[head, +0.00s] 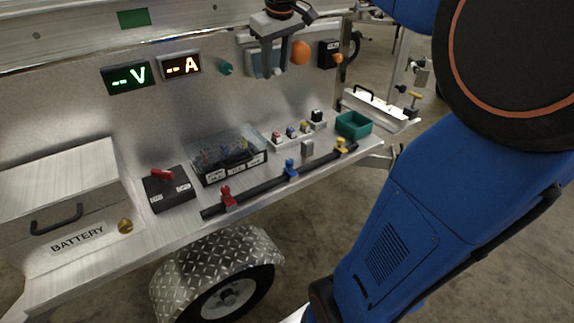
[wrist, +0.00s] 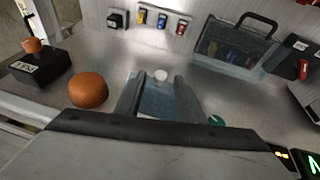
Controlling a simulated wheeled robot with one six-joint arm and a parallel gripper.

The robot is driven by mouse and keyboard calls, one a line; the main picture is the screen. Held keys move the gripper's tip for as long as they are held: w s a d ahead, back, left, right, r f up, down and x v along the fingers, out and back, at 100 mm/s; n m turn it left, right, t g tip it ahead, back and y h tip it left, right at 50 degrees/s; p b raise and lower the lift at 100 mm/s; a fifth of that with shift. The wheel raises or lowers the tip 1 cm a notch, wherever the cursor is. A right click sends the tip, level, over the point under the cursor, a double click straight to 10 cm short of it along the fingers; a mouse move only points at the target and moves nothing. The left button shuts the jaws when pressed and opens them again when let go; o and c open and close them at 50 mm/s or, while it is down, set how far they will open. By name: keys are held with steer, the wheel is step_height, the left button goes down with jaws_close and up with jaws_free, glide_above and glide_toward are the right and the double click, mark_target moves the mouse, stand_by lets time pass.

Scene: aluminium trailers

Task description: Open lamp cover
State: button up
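A bluish see-through cover panel (head: 254,64), which appears to be the lamp cover, is on the upright metal panel, left of an orange dome (head: 301,52). My gripper (head: 270,64) is in front of it and hides part of it. In the wrist view, the two fingers of my gripper (wrist: 160,88) stand apart with the bluish cover (wrist: 152,101) showing between them. A small pale knob (wrist: 160,75) shows near the fingertips. I cannot tell whether the fingers touch the cover. The orange dome (wrist: 88,90) is to the left of the fingers.
A teal knob (head: 225,68) and two lit displays (head: 128,78) are left of the cover. A black switch box (head: 329,54) is right of the dome. Below, the shelf holds a clear box (head: 228,155), a green tray (head: 353,125) and a battery box (head: 60,200).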

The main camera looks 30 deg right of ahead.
steer(key=shift+t, duration=0.3)
steer(key=v, duration=1.7)
steer(key=s+a+f, duration=0.3)
steer(key=s+f, duration=0.2)
steer(key=f, duration=0.5)
steer(key=s+a+f, duration=0.3)
steer(key=s+f, duration=0.2)
steer(key=f, duration=0.5)
steer(key=s+a+f+y, duration=0.1)
steer(key=s+a+f, duration=0.2)
steer(key=f, duration=0.6)
steer(key=shift+s+a+f+m, duration=0.2)
steer(key=shift+s+f+m, duration=0.2)
steer(key=shift+s, duration=0.85)
